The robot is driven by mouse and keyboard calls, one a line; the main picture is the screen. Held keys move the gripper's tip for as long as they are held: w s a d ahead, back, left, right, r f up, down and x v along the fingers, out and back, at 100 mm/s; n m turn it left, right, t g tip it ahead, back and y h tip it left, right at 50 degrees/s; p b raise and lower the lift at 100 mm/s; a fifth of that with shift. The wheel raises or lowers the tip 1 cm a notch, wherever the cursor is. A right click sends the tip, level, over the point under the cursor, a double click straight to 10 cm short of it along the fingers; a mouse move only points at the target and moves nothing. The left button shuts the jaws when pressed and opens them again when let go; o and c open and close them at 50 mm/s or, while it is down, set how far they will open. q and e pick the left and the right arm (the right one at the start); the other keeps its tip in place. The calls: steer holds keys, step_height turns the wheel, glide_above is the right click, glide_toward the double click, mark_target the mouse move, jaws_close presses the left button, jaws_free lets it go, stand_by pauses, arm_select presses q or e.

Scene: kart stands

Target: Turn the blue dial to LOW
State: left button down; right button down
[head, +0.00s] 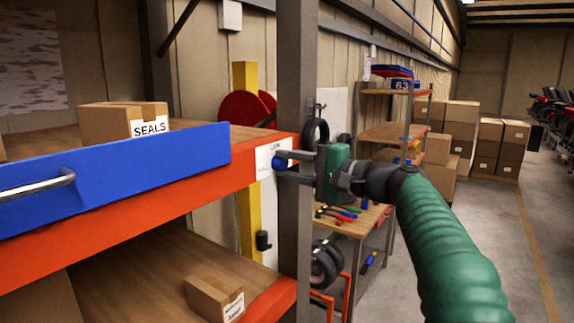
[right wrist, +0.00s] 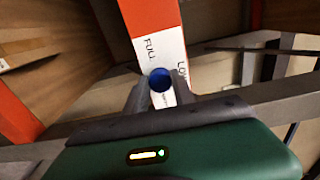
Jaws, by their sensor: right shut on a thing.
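The blue dial (head: 280,162) sits on a white label plate (head: 266,158) at the end of the orange shelf beam. In the right wrist view the blue dial (right wrist: 160,79) is between the fingertips, and the white plate (right wrist: 157,50) reads FULL on the left and LOW, partly hidden, on the right. My right gripper (head: 289,167), green with grey fingers, is shut on the dial; its fingers also show in the right wrist view (right wrist: 159,92). No pointer mark on the dial can be made out. My left gripper is not in view.
A tool bench (head: 350,224) stands behind my right arm. Floor at the right is open.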

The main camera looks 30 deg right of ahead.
steer(key=shift+f+m, duration=0.35)
steer(key=shift+m, duration=0.25)
steer(key=c, duration=1.3)
jaws_free()
steer(key=shift+o, duration=1.2)
steer(key=shift+d, duration=0.1)
steer(key=shift+s+d+r, duration=0.1)
steer(key=shift+r, duration=0.05)
